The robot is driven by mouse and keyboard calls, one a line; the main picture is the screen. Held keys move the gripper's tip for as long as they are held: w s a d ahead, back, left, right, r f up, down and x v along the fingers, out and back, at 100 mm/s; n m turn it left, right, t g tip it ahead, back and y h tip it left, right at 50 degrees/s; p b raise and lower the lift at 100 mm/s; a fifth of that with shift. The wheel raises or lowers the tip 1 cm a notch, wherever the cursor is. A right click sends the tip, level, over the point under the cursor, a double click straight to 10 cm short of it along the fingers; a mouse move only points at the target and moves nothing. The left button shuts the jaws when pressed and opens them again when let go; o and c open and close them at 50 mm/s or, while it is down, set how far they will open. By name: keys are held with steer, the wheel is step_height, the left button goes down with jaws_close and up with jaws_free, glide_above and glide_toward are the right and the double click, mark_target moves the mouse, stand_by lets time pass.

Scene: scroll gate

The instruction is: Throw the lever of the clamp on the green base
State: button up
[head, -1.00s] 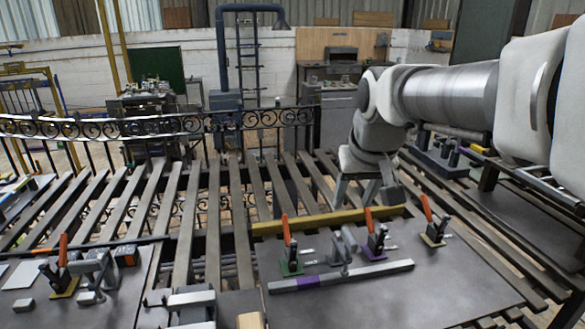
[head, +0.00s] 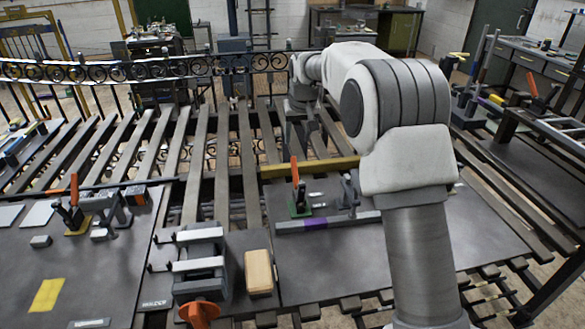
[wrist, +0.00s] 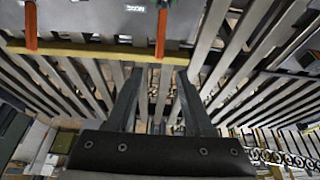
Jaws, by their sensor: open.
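The clamp on the green base (head: 299,209) stands on the dark plate, left of my arm in the head view. Its orange lever (head: 295,172) points up. My gripper (head: 297,143) hangs over the slats beyond the yellow bar, apart from the clamp. In the wrist view my gripper (wrist: 158,80) is open and nothing shows between its fingers. Two orange levers show past the yellow bar there; the one near the middle (wrist: 161,32) looks like the green-base clamp's. The bases are not clear in that view.
The yellow bar (head: 310,168) runs along the plate's far edge. A grey bar with a purple band (head: 316,223) lies in front of the clamp. Another orange-levered clamp (head: 74,208) stands on the left plate. A scrolled railing (head: 150,68) crosses behind the slats.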

mark_target(293, 168)
steer(key=x, duration=1.7)
steer(key=shift+s+p, duration=0.15)
steer(key=shift+p, duration=0.2)
jaws_close()
stand_by(0.6)
